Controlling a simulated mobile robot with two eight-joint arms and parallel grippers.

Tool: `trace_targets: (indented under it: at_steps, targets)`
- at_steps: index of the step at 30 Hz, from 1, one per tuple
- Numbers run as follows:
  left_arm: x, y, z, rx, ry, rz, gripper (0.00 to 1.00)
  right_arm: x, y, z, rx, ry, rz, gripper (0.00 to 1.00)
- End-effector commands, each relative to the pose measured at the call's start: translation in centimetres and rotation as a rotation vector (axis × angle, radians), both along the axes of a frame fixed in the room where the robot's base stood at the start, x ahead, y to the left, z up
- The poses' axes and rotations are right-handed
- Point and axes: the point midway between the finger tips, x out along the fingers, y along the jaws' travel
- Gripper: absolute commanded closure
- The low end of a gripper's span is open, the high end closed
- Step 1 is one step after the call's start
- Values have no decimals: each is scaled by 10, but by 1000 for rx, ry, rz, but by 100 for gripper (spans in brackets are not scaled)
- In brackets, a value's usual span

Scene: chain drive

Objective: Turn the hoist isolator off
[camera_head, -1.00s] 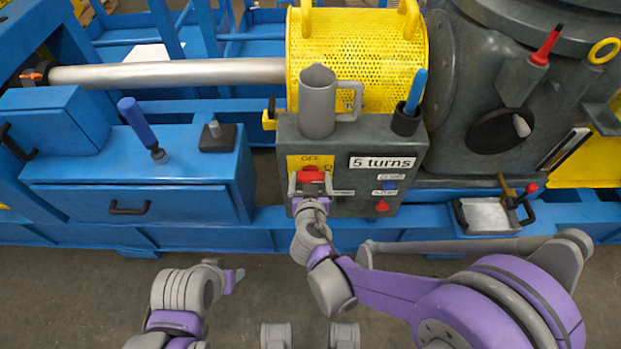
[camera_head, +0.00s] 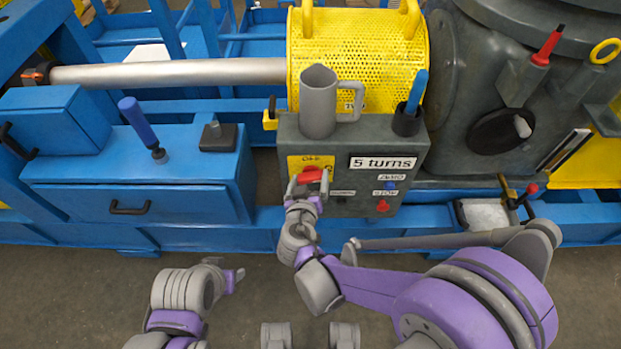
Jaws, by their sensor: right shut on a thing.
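The hoist isolator is a red handle (camera_head: 311,174) on a yellow plate (camera_head: 297,163) on the front of the grey control box (camera_head: 348,150). My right gripper (camera_head: 306,184) is shut on the red handle, with one finger on each side of it. The handle and the gripper are tilted, the right end higher than the left. The plate's lettering is partly hidden and hard to read. My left gripper (camera_head: 236,276) hangs low at the left, away from the box; I cannot tell whether its fingers are apart.
A grey mug (camera_head: 318,105) and a dark cup (camera_head: 407,122) with a blue-handled tool stand on the box. A "5 turns" label (camera_head: 383,163), a blue button (camera_head: 389,185) and a red button (camera_head: 382,205) are right of the handle. A blue drawer unit (camera_head: 180,178) stands left.

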Motion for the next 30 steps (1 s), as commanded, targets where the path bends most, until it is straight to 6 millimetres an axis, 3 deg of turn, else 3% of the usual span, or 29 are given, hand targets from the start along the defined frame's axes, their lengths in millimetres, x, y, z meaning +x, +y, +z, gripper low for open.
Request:
trace_targets:
  at_steps: [30]
  targets:
    - [3, 0, -46, 0, 16, 0, 50, 0, 9, -12, -959, 1, 1, 66]
